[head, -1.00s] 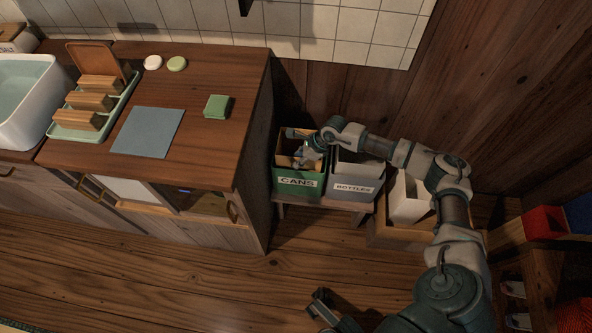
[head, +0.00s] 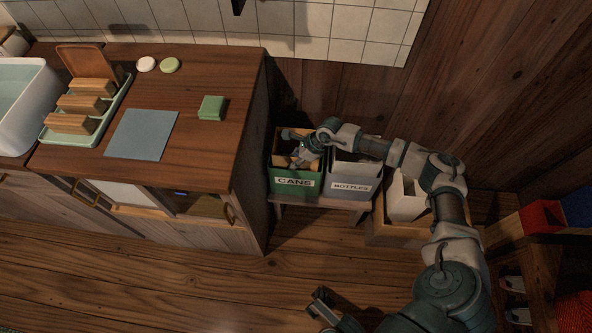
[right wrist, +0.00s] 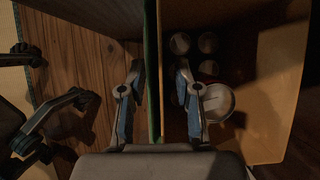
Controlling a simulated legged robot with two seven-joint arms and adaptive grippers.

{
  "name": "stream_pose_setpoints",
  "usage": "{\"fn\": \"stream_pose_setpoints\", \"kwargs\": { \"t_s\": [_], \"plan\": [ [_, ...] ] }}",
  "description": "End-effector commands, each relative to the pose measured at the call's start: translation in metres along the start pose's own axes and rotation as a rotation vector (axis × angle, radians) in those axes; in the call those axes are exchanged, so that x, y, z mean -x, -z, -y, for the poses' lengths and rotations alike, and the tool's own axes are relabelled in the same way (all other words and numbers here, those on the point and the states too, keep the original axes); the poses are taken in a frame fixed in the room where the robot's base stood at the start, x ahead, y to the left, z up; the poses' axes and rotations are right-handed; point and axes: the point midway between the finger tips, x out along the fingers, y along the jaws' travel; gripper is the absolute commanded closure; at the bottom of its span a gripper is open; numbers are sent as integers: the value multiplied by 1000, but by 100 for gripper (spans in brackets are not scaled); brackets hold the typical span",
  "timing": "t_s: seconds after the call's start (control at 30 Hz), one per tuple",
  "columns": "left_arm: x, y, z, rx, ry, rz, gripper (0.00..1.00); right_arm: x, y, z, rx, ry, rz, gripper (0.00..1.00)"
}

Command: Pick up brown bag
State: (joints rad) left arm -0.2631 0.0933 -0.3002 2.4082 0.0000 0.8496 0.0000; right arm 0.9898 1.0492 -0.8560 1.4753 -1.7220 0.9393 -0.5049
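The brown bag (right wrist: 279,80) lines the green bin labelled CANS (head: 294,183); in the right wrist view it is the tan wall and rim around several cans. My right gripper (head: 297,158) is at the bin's mouth. In the right wrist view my right gripper (right wrist: 162,80) is open, its fingers apart on either side of the green bin wall (right wrist: 152,60) and the bag's thin tan edge. One finger is inside the bag, the other outside the bin. A dark jointed part of mine, possibly my left gripper (head: 320,303), shows low in the head view; its opening is unclear.
The grey BOTTLES bin (head: 351,187) stands right beside the green one on a low bench (head: 320,201). A wooden box (head: 395,230) with a white container (head: 404,202) is further right. The wooden counter (head: 215,150) stands left. Floor in front is clear.

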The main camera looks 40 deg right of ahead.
Motion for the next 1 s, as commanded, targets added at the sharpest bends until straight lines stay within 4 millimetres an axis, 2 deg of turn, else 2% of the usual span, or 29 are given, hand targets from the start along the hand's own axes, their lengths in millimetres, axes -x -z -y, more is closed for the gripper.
{"fn": "stream_pose_setpoints", "kwargs": {
  "t_s": [0.07,0.2,0.77,0.87,1.0],
  "plan": [
    [0,0,0,0,0,0,60,0,0,0,0,0,0,68],
    [0,0,0,0,0,-1,60,0,0,0,0,0,-1,100],
    [0,1,0,0,0,-2,60,3,-2,1,1,2,2,100],
    [-4,3,0,-1,-1,-8,60,10,-6,1,1,3,3,100],
    [-11,13,-2,-1,-3,-29,60,31,-19,1,4,7,7,100]
  ]
}}
